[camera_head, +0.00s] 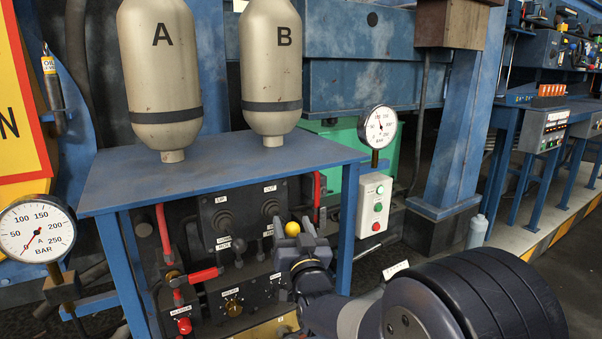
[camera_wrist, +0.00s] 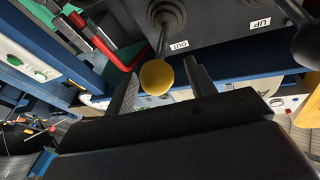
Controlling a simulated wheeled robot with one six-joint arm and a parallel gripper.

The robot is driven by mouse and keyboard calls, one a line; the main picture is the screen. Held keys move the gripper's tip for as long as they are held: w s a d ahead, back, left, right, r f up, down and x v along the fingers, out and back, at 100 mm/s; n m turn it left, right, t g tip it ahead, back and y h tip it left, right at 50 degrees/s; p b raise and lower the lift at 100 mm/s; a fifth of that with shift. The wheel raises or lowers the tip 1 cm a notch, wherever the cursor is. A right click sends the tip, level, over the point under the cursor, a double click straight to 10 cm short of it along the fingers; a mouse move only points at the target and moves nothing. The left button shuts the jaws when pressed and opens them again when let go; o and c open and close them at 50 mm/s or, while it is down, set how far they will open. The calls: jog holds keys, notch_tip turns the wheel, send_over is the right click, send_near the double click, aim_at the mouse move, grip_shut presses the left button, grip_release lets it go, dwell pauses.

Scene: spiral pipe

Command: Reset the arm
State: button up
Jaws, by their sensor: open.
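My gripper (camera_head: 307,238) is in front of the control panel under the blue table in the head view. In the wrist view my gripper (camera_wrist: 160,88) has its two fingers apart. A lever with a yellow ball knob (camera_wrist: 162,77) stands just beyond and between the fingertips, by a label reading OUT. The yellow knob also shows in the head view (camera_head: 292,229), just above my gripper. I cannot tell whether a finger touches it. Nothing is held.
Tanks A (camera_head: 162,75) and B (camera_head: 271,65) stand on the blue table (camera_head: 225,170). Gauges stand left (camera_head: 38,230) and right (camera_head: 380,127). A white button box (camera_head: 373,205) is right of my gripper.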

jog(key=shift+f, duration=0.2)
jog(key=shift+f+b, duration=0.15)
jog(key=shift+b, duration=0.35)
jog(key=v, duration=1.1)
jog(key=x, duration=1)
jog(key=shift+w+a+r+p, duration=0.15)
jog(key=shift+w+r+p, duration=0.35)
jog(key=shift+r+p, duration=0.25)
jog(key=r+p, duration=0.1)
jog(key=p, duration=0.3)
jog(key=shift+r, duration=0.25)
jog(key=p, duration=0.2)
jog(key=r+g+p, duration=0.1)
jog(key=p, duration=0.2)
jog(key=shift+w+a+n+g, duration=0.1)
jog(key=shift+w+n+g, duration=0.1)
jog(key=shift+n+g, duration=0.1)
jog(key=r+g+p, duration=0.1)
jog(key=p, duration=0.4)
jog(key=shift+w+a+r+h+p, duration=0.1)
jog(key=shift+w+h+p, duration=0.05)
jog(key=shift+h+p, duration=0.2)
jog(key=b+v, duration=0.1)
jog(key=v, duration=0.9)
jog(key=shift+s+f, duration=0.25)
jog(key=shift+s, duration=0.15)
